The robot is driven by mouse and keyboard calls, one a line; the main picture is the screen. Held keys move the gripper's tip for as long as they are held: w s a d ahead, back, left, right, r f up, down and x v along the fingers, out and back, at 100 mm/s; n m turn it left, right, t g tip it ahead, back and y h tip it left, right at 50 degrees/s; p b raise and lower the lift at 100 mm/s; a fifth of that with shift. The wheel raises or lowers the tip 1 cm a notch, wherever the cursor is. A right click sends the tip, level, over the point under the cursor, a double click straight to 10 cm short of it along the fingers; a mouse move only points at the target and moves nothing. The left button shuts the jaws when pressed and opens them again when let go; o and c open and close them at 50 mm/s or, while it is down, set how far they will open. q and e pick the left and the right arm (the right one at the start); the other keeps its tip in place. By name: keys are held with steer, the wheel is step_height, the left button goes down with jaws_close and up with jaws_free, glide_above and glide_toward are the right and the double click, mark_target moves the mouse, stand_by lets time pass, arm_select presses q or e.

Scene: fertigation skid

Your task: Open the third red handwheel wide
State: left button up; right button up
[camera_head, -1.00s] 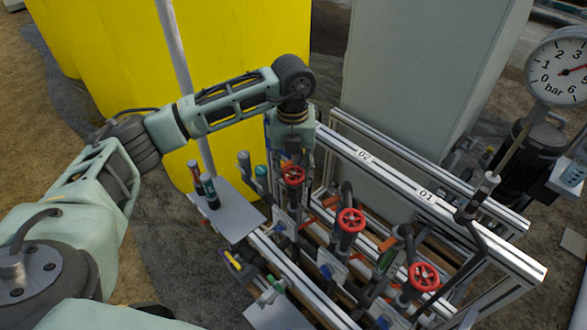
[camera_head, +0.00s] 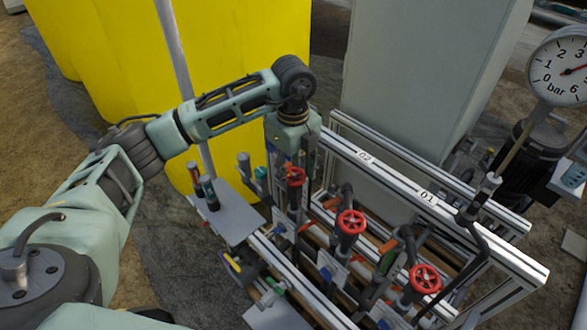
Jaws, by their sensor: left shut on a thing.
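Three red handwheels sit in a row on the pipework of the skid. One handwheel (camera_head: 425,279) is at the lower right and one (camera_head: 350,222) is in the middle. The farthest handwheel (camera_head: 295,177) is at the upper left, directly under my left gripper (camera_head: 289,165). The left gripper points down and is shut on this far handwheel; its fingers and part of the wheel's far side are hard to make out. My right gripper is not in view.
An aluminium frame rail (camera_head: 400,181) with labels 02 and 01 runs behind the wheels. A grey shelf (camera_head: 228,217) with small bottles stands left of them. A pressure gauge (camera_head: 560,68) is at the upper right. A yellow tank (camera_head: 110,70) and grey cabinet (camera_head: 425,75) stand behind.

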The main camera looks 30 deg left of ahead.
mark_target(292, 176)
arm_select(q)
steer(key=shift+w+a+r, duration=0.1)
steer(key=shift+a+r, duration=0.05)
steer(key=shift+r, duration=0.05)
stand_by(0.4)
steer(key=o, duration=1.1)
steer(key=shift+f, duration=0.1)
step_height(292, 176, up, 12)
